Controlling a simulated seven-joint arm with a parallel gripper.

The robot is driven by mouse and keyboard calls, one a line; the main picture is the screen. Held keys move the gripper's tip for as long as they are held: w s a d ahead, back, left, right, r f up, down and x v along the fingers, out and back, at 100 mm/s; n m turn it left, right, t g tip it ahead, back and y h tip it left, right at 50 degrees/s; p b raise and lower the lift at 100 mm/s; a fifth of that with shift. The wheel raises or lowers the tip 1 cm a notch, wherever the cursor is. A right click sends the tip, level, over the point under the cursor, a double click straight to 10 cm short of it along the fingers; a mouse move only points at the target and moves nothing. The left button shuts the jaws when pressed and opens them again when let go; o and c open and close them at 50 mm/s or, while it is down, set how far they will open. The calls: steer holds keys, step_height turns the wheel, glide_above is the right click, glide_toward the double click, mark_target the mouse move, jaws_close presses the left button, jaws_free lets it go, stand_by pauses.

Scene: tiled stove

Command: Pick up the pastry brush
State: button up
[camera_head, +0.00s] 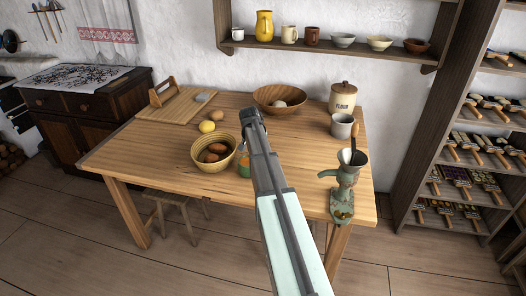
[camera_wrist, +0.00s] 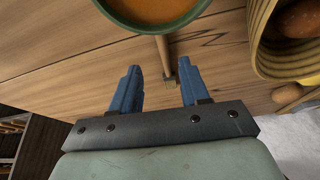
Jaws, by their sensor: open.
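My gripper (camera_wrist: 158,67) is open, with two blue fingers spread apart and nothing held. I cannot tell its exact height above the brush. In the head view my own arm covers the brush and the fingers.
A green bowl with orange contents (camera_wrist: 160,12) is close by. A yellow bowl (camera_head: 213,165) with brown items stands to the left in the head view. A green grinder (camera_head: 344,185), a grey mug (camera_head: 342,126) and a wooden bowl (camera_head: 280,98) share the wooden table (camera_head: 135,150).

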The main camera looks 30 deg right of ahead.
steer(key=shift+w+x, duration=0.2)
steer(key=shift+x, duration=2.7)
steer(key=shift+a, duration=0.15)
jaws_close()
